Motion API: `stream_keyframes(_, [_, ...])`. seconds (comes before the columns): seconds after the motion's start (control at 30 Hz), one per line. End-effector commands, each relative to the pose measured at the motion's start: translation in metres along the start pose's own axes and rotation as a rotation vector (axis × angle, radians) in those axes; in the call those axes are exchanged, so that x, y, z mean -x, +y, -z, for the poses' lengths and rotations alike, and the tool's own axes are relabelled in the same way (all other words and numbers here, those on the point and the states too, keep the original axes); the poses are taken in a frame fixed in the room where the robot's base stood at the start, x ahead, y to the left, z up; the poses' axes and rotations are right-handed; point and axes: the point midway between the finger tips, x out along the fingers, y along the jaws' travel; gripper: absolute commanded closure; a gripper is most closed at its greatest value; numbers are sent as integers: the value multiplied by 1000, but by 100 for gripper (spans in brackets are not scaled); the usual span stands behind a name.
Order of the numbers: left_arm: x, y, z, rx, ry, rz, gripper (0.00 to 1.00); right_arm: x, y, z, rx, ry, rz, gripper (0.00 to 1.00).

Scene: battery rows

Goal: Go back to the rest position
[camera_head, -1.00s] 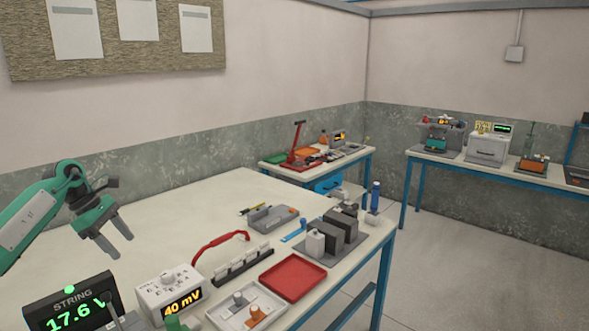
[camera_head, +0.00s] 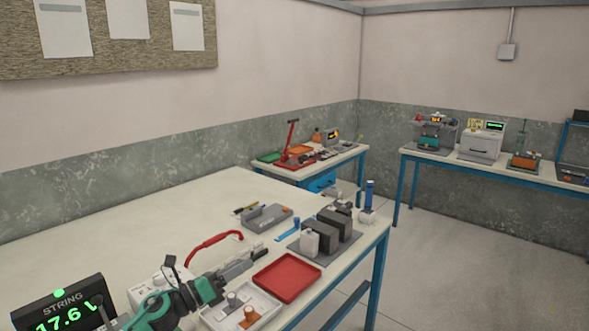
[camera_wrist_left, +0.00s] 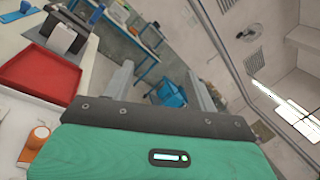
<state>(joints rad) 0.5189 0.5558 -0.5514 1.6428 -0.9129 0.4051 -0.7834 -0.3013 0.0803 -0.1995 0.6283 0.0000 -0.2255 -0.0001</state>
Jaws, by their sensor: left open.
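My left gripper (camera_head: 246,264) is low over the near part of the white table (camera_head: 120,225), its fingers pointing right. In the left wrist view its two fingers (camera_wrist_left: 163,82) are spread with nothing between them. It is just behind the white tray (camera_head: 267,303) and left of the red tray (camera_head: 287,277). In the left wrist view the red tray (camera_wrist_left: 38,75) is at the left. The gripper and wrist hide most of the dark rack and part of the white meter (camera_head: 147,288). My right gripper is not in view.
A string display (camera_head: 62,309) reading 17.6 V stands at the front left. A red cable (camera_head: 215,239) lies behind the gripper. Dark and white blocks (camera_head: 325,232) stand on a grey mat farther right. The table's left rear part is clear.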

Motion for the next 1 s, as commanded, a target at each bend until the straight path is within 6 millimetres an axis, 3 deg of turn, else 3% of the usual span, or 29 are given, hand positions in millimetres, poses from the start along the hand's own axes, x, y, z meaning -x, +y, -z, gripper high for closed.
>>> stream_keyframes(0.17, [23, -3, 18, 403, -284, -121, 42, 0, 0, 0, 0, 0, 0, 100])
stream_keyframes(0.27, [47, 2, 31, 636, -437, -209, 42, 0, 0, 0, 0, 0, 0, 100])
stream_keyframes(0.47, [114, 17, 77, 1099, -726, -425, 42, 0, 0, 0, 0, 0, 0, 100])
stream_keyframes(0.6, [169, 17, 124, 1406, -920, -609, 42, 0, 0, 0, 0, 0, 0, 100])
stream_keyframes(0.8, [250, -9, 202, 1786, -1179, -914, 42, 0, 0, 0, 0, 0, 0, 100])
stream_keyframes(1.0, [305, -49, 254, 1999, -1351, -1163, 42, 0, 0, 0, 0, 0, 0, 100])
